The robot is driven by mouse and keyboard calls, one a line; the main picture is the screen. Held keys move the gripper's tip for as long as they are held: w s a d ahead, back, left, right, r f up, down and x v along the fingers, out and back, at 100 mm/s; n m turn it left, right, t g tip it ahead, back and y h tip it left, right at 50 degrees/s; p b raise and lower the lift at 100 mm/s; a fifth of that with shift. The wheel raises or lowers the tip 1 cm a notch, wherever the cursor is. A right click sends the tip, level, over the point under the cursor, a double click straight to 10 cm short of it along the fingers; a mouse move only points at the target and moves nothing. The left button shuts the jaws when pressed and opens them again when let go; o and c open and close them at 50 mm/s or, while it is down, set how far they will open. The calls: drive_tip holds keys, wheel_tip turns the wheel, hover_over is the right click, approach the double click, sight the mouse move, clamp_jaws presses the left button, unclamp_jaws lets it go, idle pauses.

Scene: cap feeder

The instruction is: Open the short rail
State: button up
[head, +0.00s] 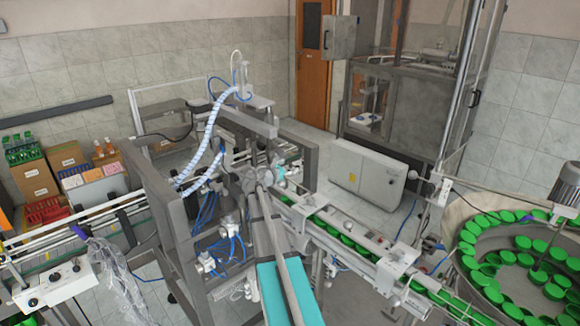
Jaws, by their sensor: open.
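A metal rail (345,226) carrying green caps runs from the capping machine down to the lower right. I cannot tell which section is the short rail or whether any section is open.
A round feeder bowl (460,212) with many green caps stands at the right. The machine's grey frame (160,212) and blue hoses crowd the left of my arm. A conveyor (55,242) and boxes (36,178) are at far left. A white cabinet (370,180) stands behind the rail.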

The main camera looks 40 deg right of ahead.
drive_tip(key=s+a+r+p, duration=0.2)
drive_tip(key=a+r+p, duration=0.3)
drive_tip(key=a, duration=0.4)
drive_tip(key=shift+a+r, duration=0.15)
drive_tip(key=shift+a, duration=0.2)
idle(1.2)
idle(0.7)
drive_tip(key=s+a+f+m+y+b, duration=0.2)
drive_tip(key=a+f+m+y+b, duration=0.4)
drive_tip(key=a+f, duration=0.55)
drive_tip(key=s+a+f+m+y+b, duration=0.2)
drive_tip(key=a+f+m+b, duration=0.2)
drive_tip(key=a+f+b, duration=0.75)
drive_tip(key=s+a+f+m+g+y+b, duration=0.1)
drive_tip(key=s+a+f+m+y+b, duration=0.2)
drive_tip(key=a+f, duration=0.6)
drive_tip(key=s+a+f+m+g+y+b, duration=0.1)
drive_tip(key=s+a+f+m+y+b, duration=0.3)
drive_tip(key=a+f, duration=0.5)
drive_tip(key=shift+s+a+f+g+y+b, duration=0.3)
drive_tip(key=shift+s+a+y+b, duration=0.25)
drive_tip(key=shift+s+a, duration=0.45)
drive_tip(key=shift+d, duration=0.1)
